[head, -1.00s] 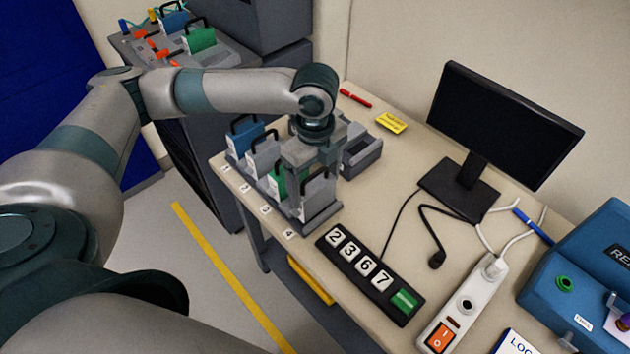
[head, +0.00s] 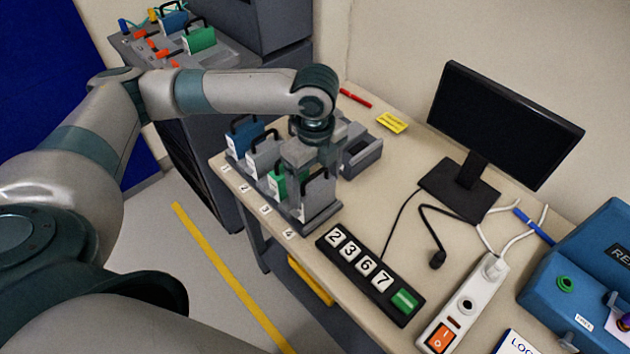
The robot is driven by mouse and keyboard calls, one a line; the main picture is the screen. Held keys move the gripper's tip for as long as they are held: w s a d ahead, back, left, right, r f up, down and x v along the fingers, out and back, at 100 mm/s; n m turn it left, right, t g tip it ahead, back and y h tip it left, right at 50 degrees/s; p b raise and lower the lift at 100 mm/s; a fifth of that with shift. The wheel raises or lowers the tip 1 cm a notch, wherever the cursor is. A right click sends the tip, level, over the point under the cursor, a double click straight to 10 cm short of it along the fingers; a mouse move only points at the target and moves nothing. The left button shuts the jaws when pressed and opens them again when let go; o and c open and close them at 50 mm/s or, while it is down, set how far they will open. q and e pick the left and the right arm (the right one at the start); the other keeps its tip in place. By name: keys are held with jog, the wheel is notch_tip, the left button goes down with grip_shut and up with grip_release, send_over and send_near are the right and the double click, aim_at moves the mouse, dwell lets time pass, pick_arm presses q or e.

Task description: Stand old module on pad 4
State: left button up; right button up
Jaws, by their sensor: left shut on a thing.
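My left gripper (head: 309,163) reaches down over the near end of the module rack and is shut on a grey module (head: 319,203). The grey module is upright at the pad by the label 4 (head: 288,234). Its lower edge is close to the rack base, and I cannot tell if it touches. A green module (head: 276,181), a white-grey module (head: 259,167) and a blue module (head: 243,140) stand in line behind it, by labels 3, 2 and 1. The gripper partly hides the green one and the grey module's handle. My right gripper is not in view.
A grey tray (head: 365,153) lies right of the gripper. A number block (head: 368,275), a monitor (head: 505,125), a power strip (head: 462,304) and a blue box (head: 585,280) are further right. A rack unit (head: 190,62) with modules stands at the back left.

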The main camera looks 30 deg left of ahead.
pick_arm(q)
jog(key=shift+f, duration=0.5)
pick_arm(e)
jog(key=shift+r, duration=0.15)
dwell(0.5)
pick_arm(q)
jog(key=o, duration=1.4)
jog(key=shift+c, duration=0.2)
jog(key=shift+r, duration=0.35)
notch_tip(320, 180, up, 17)
jog(key=b, duration=0.1)
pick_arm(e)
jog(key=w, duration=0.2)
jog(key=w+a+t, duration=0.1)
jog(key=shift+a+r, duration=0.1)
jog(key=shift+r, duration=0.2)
